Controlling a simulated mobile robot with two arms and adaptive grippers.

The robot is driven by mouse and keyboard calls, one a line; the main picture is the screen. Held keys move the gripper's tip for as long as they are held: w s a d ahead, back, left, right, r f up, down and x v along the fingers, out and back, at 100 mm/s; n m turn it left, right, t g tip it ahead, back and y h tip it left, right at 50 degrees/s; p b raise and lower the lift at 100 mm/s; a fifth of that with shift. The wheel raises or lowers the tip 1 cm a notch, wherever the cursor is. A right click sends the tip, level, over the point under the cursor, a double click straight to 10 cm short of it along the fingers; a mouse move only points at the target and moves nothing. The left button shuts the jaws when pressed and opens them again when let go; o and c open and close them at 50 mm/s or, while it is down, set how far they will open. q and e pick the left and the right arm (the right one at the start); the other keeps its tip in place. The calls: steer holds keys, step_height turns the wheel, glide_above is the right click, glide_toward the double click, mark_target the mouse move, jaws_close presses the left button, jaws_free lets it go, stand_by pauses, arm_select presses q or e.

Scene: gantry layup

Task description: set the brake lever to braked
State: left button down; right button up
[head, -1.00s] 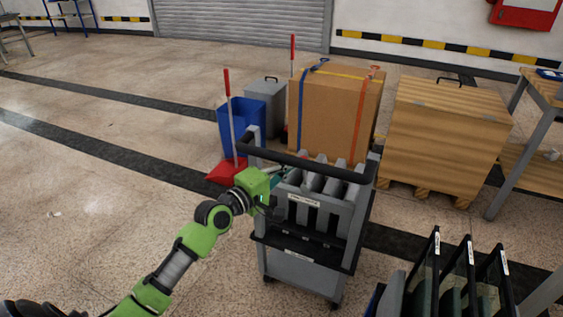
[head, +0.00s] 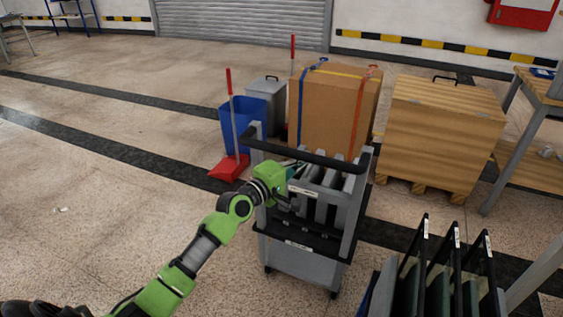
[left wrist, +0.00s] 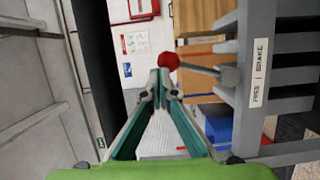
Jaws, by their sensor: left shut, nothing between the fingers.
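The grey cart (head: 305,262) stands in the middle of the head view, with a black push handle across its top. In the left wrist view the brake lever (left wrist: 230,75) is a grey rod with a red ball knob (left wrist: 168,61). It sticks out beside a FREE/BRAKE label (left wrist: 259,73). The rod lies near the label's middle, so I cannot tell its setting. My left gripper (left wrist: 160,76) is shut and empty, its fingertips right at the knob; I cannot tell whether they touch. In the head view the left gripper (head: 297,167) is at the cart's upper part. My right gripper is not in view.
Upright grey plates (head: 325,182) fill the cart's top. Behind it stand a strapped cardboard box (head: 335,110), a wooden crate (head: 440,135), a blue bin (head: 240,120) and a red dustpan (head: 229,168). A rack with black frames (head: 450,270) is at front right.

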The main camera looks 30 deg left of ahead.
arm_select(q)
steer(key=shift+d, duration=0.15)
steer(key=shift+s, duration=0.1)
stand_by(0.4)
steer(key=v, duration=1.2)
